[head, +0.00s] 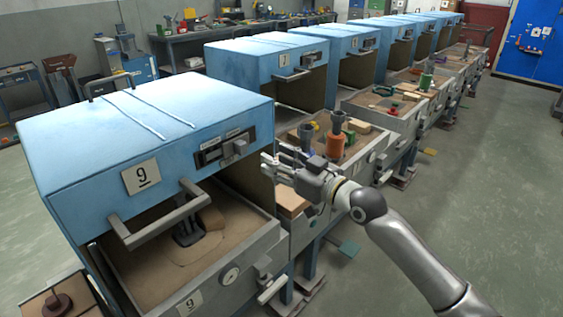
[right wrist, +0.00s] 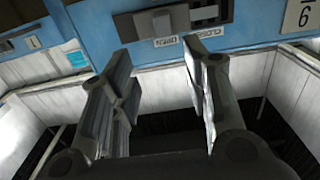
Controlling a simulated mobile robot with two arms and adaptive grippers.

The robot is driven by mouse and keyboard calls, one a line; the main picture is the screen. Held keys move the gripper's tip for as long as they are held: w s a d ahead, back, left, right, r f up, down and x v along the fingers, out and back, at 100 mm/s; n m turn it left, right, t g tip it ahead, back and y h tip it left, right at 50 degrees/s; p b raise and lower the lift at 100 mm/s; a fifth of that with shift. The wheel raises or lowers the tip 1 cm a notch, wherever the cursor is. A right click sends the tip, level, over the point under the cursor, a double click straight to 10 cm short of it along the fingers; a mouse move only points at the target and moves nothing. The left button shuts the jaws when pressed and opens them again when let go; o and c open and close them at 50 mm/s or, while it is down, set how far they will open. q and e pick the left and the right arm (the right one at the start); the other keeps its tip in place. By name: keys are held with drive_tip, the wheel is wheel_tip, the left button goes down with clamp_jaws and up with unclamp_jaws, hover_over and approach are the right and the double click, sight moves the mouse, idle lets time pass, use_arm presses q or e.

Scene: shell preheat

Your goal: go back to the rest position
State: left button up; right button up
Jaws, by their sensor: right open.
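My right gripper (head: 272,166) is open and empty. In the head view it is in front of the right side of the near blue hood (head: 120,135), just right of the hood's slide latch (head: 225,150). In the right wrist view its two fingers (right wrist: 155,100) are spread with nothing between them. The latch (right wrist: 165,20) and its open/closed labels show beyond the fingertips. I cannot tell whether a finger touches anything. My left gripper is not in view.
The near hood, marked 9, is raised over a sand-filled tray (head: 150,285) with a dark object (head: 187,228). A row of similar stations runs to the back right. An orange-and-dark tool (head: 337,138) stands on the neighbouring tray. The floor (head: 480,200) at right is clear.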

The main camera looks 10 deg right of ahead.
drive_tip(key=shift+s+d, duration=0.15)
drive_tip(key=shift+s, duration=0.1)
